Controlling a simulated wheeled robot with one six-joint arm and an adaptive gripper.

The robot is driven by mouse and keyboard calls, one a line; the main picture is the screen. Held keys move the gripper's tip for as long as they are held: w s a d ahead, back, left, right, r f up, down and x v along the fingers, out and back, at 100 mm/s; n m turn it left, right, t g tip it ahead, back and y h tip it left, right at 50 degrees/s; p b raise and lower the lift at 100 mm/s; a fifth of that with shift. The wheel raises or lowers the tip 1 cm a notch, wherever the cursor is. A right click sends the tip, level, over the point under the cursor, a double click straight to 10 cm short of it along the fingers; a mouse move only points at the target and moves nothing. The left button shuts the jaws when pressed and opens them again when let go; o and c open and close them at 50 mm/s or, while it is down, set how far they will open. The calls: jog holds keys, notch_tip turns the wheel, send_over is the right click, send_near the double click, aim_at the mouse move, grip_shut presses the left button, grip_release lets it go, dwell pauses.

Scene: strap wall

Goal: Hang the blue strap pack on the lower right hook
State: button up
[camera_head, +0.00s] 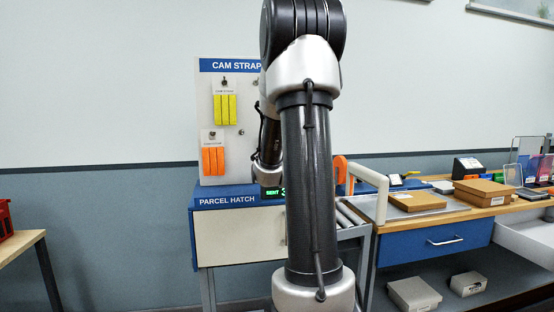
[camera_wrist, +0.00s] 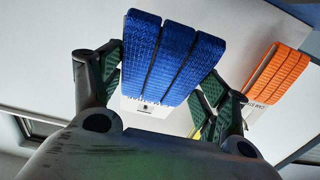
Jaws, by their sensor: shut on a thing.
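The blue strap pack (camera_wrist: 172,55), several ribbed blue bands on a white card, is between the two fingers of my gripper (camera_wrist: 158,82) in the wrist view. The fingers, with green pads, are shut on it. In the head view my arm hides the gripper and the blue pack. The CAM STRAP board (camera_head: 205,85) stands on the parcel hatch counter. A small dark hook or fitting (camera_head: 241,132) shows bare, right of the orange pack. The board's right part is behind my arm, so I cannot tell which hooks are there.
A yellow strap pack (camera_head: 225,109) hangs at the board's upper left. An orange strap pack (camera_head: 213,160) hangs below it and shows in the wrist view (camera_wrist: 280,74), right of the blue pack. The parcel hatch (camera_head: 235,235) is below. A bench with boxes (camera_head: 483,191) stands right.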

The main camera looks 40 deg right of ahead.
jog(key=shift+x, duration=0.9)
jog(key=shift+w+d+f, duration=0.25)
jog(key=shift+w+f, duration=0.15)
jog(key=shift+w, duration=0.05)
jog(key=o, duration=1.1)
jog(key=v, duration=0.7)
jog(key=shift+s+a+f, duration=0.1)
jog(key=shift+s+a, duration=0.05)
jog(key=shift+s, duration=0.1)
